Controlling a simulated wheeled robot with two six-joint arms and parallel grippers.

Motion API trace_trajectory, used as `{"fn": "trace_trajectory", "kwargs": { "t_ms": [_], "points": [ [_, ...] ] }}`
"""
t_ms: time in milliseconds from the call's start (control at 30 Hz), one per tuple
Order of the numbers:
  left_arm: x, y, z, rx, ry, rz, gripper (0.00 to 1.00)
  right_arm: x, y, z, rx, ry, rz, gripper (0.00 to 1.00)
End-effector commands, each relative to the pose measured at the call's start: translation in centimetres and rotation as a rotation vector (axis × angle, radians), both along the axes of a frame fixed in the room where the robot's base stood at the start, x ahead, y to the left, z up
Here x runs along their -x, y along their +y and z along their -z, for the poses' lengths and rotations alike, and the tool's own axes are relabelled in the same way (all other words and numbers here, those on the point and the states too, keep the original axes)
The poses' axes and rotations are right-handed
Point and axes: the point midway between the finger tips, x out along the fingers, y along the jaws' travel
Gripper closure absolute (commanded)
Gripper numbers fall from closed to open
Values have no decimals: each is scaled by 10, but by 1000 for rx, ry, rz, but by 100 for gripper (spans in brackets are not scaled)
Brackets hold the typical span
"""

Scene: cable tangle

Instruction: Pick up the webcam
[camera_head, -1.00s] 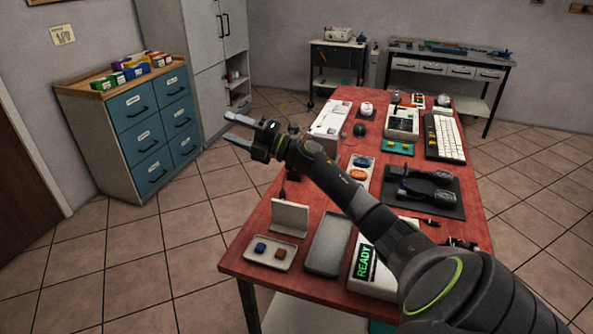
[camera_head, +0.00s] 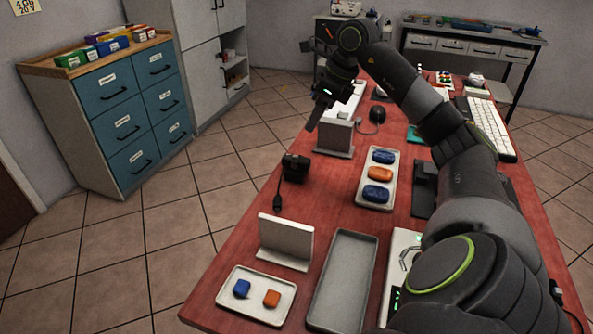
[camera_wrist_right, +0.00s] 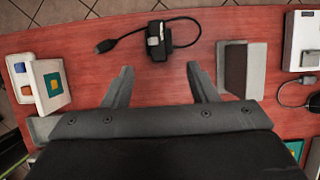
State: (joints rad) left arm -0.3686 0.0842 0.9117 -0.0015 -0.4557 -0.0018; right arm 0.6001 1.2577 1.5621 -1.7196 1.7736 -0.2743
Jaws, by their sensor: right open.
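The webcam (camera_head: 294,168) is a small dark block near the left edge of the red table. Its black cable ends in a plug (camera_head: 278,203). In the right wrist view the webcam (camera_wrist_right: 158,42) lies just beyond my fingertips, centred between them, with its cable curving to both sides. My right gripper (camera_head: 317,116) points down above the table, behind the webcam in the head view. In the wrist view its two fingers (camera_wrist_right: 160,68) are apart with only tabletop between them. My left gripper is not in view.
A grey upright block (camera_head: 335,136) stands close to the webcam, right of the right finger in the wrist view. A white stand (camera_head: 285,242), a tray with two small blocks (camera_head: 257,310), and an empty grey tray (camera_head: 342,280) lie nearer. A tray of several coloured pieces (camera_head: 391,158) is right.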

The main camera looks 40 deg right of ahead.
Motion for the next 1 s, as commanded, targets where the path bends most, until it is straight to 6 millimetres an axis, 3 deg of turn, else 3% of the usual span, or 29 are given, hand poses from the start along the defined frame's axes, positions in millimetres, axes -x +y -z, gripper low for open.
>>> {"fn": "trace_trajectory", "kwargs": {
  "t_ms": [300,600,833,1000],
  "points": [
    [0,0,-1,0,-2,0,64,-23,13,64,-7,1,0,47],
    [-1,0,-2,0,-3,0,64,-31,18,87,-4,-1,0,47],
    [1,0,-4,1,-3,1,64,-38,25,120,-7,0,0,47],
    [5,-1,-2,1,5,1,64,-43,27,132,-5,-1,-1,47]
  ]
}}
